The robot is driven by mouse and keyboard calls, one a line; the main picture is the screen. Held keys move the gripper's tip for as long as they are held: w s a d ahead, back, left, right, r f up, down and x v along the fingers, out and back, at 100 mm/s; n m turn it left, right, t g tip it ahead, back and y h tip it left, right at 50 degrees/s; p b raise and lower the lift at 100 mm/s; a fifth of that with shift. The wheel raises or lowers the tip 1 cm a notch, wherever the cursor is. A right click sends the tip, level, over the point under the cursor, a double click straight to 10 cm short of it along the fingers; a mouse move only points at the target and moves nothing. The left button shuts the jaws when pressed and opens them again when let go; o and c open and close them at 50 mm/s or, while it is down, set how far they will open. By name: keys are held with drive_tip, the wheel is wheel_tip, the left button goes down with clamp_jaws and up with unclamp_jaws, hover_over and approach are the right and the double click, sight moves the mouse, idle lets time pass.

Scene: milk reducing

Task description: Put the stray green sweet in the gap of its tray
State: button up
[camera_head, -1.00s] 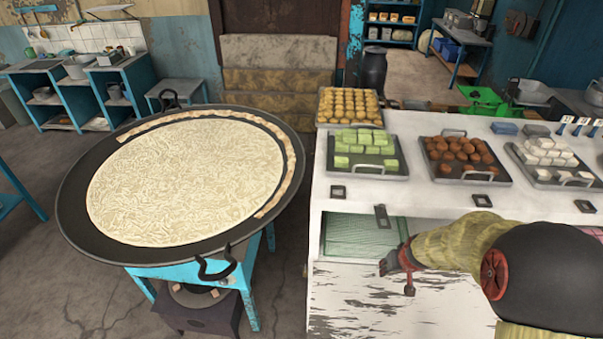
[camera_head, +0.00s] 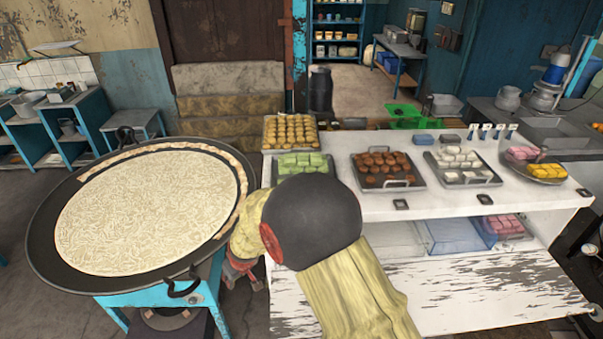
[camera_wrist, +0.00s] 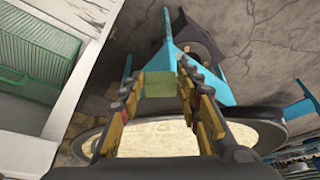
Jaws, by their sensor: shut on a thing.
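My gripper (camera_wrist: 160,84) is shut on a small pale green sweet (camera_wrist: 158,86), which sits between the fingertips in the wrist view. In the head view my gripper (camera_head: 243,272) hangs low by the counter's left front corner, beside the griddle; the sweet is hidden there. The tray of green sweets (camera_head: 333,169) stands at the left of the counter top, above and behind my gripper. Its front is covered by my arm, and I cannot make out the gap.
A round griddle (camera_head: 150,210) with a large pale sheet stands left. The white counter (camera_head: 450,206) also bears trays of yellow sweets (camera_head: 290,128), brown sweets (camera_head: 385,165) and white sweets (camera_head: 462,162). A shelf with a green panel (camera_wrist: 35,50) lies left in the wrist view.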

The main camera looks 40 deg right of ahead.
wheel_tip(320, 180, up, 8)
drive_tip(key=p, duration=0.6)
